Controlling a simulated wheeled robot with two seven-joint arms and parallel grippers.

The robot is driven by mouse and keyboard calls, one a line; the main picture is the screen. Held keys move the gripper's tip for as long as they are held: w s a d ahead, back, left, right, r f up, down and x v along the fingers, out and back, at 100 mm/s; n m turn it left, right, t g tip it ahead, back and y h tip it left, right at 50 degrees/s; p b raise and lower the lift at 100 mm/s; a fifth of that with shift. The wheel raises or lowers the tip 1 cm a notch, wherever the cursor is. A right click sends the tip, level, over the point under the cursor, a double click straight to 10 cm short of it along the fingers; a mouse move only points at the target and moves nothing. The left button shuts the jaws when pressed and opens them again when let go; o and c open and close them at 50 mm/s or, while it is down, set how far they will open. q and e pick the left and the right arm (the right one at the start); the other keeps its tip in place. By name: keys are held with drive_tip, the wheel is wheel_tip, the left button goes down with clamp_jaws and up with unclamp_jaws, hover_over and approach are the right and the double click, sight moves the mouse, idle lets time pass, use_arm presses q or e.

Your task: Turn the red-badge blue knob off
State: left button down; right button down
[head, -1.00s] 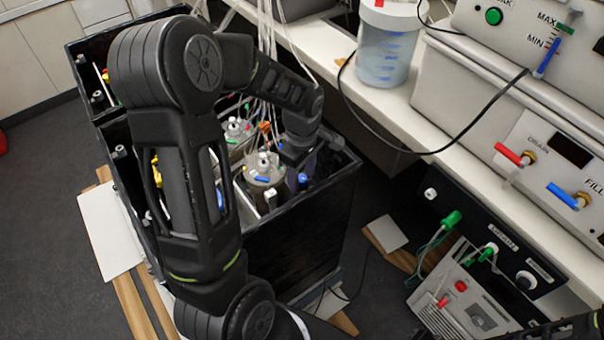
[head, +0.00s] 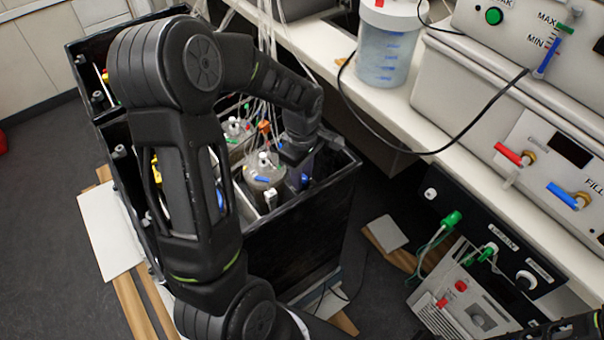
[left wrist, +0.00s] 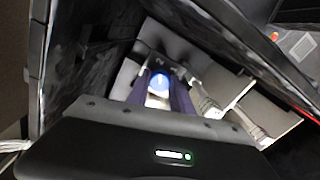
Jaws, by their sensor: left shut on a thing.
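A blue knob (left wrist: 160,82) shows in the left wrist view, with a pale part below it. My left gripper (left wrist: 160,95) has its two purple fingers closed on either side of this knob. In the head view the left gripper (head: 302,172) reaches down into the front right corner of the black box, and a bit of the blue knob (head: 304,180) shows at its fingertips. I cannot make out a red badge on it.
The black box (head: 300,240) has tall walls close around my left gripper. Inside stand lidded vessels (head: 262,172) with several tubes rising from them. The white bench (head: 440,130) runs along the right, with a blue-liquid jar (head: 386,45).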

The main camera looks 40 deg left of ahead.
use_arm(q)
drive_tip(key=shift+m, duration=0.5)
drive_tip(key=m, duration=0.5)
drive_tip(key=shift+b, duration=0.4)
drive_tip(key=m, duration=0.7)
drive_tip(key=shift+m, duration=0.3)
drive_tip(key=m, duration=0.5)
drive_tip(key=shift+a, duration=0.1)
drive_tip(key=m, duration=0.5)
drive_tip(key=shift+m, duration=0.3)
drive_tip(key=c, duration=1.1)
unclamp_jaws()
drive_tip(key=shift+c, duration=0.2)
